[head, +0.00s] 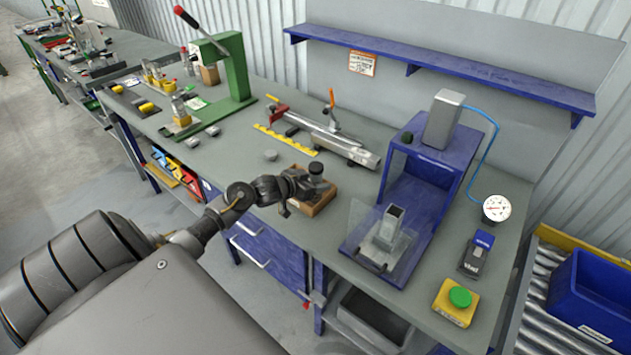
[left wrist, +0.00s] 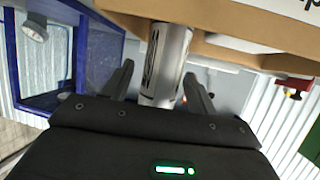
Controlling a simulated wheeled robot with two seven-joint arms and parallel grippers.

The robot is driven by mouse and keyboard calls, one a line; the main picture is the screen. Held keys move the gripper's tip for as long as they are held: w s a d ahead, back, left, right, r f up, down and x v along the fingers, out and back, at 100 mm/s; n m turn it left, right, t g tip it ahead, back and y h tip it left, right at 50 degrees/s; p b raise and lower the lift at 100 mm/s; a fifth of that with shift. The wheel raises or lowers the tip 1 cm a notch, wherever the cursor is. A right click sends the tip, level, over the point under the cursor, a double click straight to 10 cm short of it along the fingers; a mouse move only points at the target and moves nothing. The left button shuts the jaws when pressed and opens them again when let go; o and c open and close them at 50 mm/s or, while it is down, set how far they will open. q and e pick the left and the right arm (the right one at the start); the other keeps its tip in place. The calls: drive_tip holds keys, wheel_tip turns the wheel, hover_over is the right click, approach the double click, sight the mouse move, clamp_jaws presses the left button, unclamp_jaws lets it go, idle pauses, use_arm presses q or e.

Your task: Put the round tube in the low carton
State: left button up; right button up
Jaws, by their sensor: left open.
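The round tube (left wrist: 166,62) is a bright metal cylinder with dark markings in the left wrist view. It lies between the two spread fingers of my left gripper (left wrist: 161,82), and its far end meets brown cardboard (left wrist: 215,50). I cannot tell how deep it sits there. In the head view my left gripper (head: 302,188) is over a small low brown carton (head: 322,205) near the table's front edge. The gripper covers most of the carton, and I cannot make out the tube there. My left gripper is open. My right gripper is not in view.
A blue press (head: 421,185) with a clear guard and an upright square tube (head: 390,222) stands right of the carton. A long metal fixture (head: 345,148) lies behind. A green lever press (head: 233,70) stands at the left.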

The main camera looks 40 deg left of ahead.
use_arm(q)
drive_tip(key=shift+r, duration=0.2)
drive_tip(key=b+v, duration=0.1)
drive_tip(key=v, duration=1.1)
drive_tip(key=shift+d+f, duration=0.1)
drive_tip(key=shift+f, duration=0.05)
